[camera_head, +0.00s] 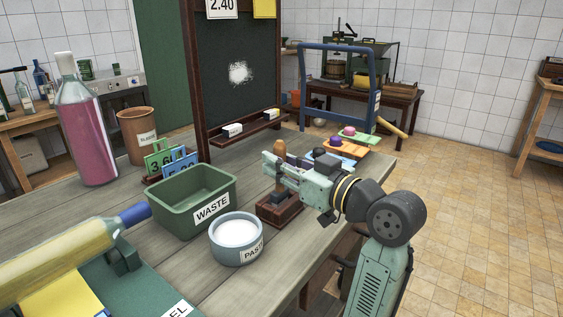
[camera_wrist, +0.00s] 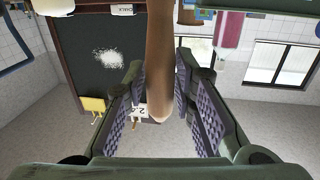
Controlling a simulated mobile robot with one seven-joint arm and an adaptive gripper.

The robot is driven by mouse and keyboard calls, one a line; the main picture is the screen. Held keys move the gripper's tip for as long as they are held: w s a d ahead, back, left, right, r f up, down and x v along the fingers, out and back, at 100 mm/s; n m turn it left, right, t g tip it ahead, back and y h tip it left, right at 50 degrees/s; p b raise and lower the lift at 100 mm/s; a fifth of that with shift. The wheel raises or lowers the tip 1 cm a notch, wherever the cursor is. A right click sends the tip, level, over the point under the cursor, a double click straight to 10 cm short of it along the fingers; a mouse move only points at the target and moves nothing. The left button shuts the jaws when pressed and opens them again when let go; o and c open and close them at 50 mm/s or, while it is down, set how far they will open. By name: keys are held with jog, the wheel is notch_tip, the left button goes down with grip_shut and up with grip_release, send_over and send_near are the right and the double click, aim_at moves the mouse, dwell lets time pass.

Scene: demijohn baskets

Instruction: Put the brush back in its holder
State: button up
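The brush (camera_head: 280,151) stands upright, its rounded wooden handle end above my gripper (camera_head: 287,167). In the wrist view the handle (camera_wrist: 161,60) runs between the two ribbed finger pads of my gripper (camera_wrist: 161,80). The pads appear to close on it from both sides near their tips. The brown wooden holder (camera_head: 281,212) stands on the table below the gripper. The brush's lower part is over or inside the holder; how deep it sits cannot be told, as the gripper and holder hide it.
The green WASTE bin (camera_head: 224,190) and grey PASTE bowl (camera_head: 237,255) stand left of the holder. Number cards (camera_head: 172,163) stand behind the bin, and the blackboard (camera_head: 240,105) rises further back. Coloured trays (camera_head: 340,147) lie behind the gripper. The floor on the right is clear.

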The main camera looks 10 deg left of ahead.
jog(key=shift+o, duration=1.3)
jog(key=shift+d+r, duration=0.15)
jog(key=shift+r, duration=0.1)
jog(key=b+v, duration=0.2)
jog(key=v, duration=0.9)
jog(key=shift+s+d, duration=0.3)
jog(key=shift+d+f, duration=0.1)
